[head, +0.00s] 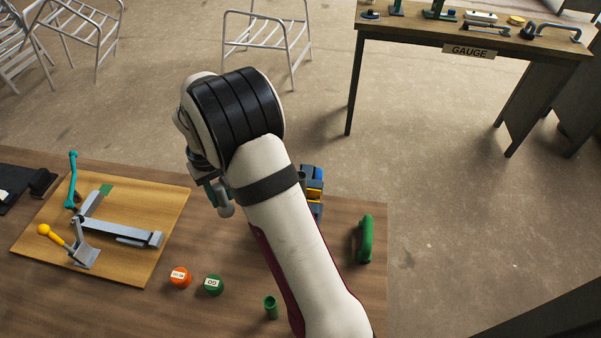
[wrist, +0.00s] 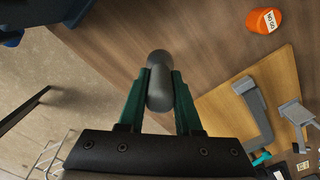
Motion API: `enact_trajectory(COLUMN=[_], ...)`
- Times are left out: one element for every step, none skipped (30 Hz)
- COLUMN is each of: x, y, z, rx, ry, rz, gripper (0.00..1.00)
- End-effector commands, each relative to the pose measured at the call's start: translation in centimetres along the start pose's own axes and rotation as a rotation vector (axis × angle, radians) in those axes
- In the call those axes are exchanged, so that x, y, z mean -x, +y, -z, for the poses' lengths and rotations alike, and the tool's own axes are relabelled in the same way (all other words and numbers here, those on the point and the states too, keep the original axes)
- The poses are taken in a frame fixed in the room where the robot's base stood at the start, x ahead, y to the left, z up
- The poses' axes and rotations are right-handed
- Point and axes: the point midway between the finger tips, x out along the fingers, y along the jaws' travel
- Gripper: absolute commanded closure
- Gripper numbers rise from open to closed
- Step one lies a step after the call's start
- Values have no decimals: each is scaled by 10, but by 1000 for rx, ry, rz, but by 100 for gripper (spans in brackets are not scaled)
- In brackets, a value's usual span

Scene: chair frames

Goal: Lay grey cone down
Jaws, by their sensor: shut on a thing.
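The grey cone (wrist: 160,82) is a smooth grey piece with a rounded end, held between the two teal fingers of my gripper (wrist: 161,92) in the wrist view. My gripper is shut on it. In the head view my gripper (head: 214,192) is partly hidden behind my arm, and the grey cone (head: 226,209) shows beside it, above the wooden table (head: 215,245). Whether the cone touches the table cannot be told.
A wooden board (head: 130,255) with a grey bracket and a yellow-handled clamp lies at left. An orange NO GO cap (head: 180,277), a green GO cap (head: 213,285), a green cup (head: 271,307) and a green handle (head: 365,240) stand on the table. Blue-and-yellow parts (head: 315,192) sit behind my arm.

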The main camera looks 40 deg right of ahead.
Motion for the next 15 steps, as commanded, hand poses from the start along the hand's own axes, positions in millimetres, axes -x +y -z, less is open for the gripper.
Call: enact_trajectory(x=[-5, -8, -10, -11, -12, -12, -12, -12, -12, -12, -12, -12, -12, -12, -13], y=[0, 0, 0, 0, 0, 0, 0, 0, 0, 0, 0, 0, 0, 0, 0], z=[0, 0, 0, 0, 0, 0, 0, 0, 0, 0, 0, 0, 0, 0, 0], rx=[0, 0, 0, 0, 0, 0, 0, 0, 0, 0, 0, 0, 0, 0, 0], ry=[-1, 0, 0, 0, 0, 1, 1, 1, 1, 1, 1, 1, 1, 1, 1], rz=[0, 0, 0, 0, 0, 0, 0, 0, 0, 0, 0, 0, 0, 0, 0], gripper=[100, 100, 100, 100, 100, 100, 100, 100, 100, 100, 100, 100, 100, 100, 100])
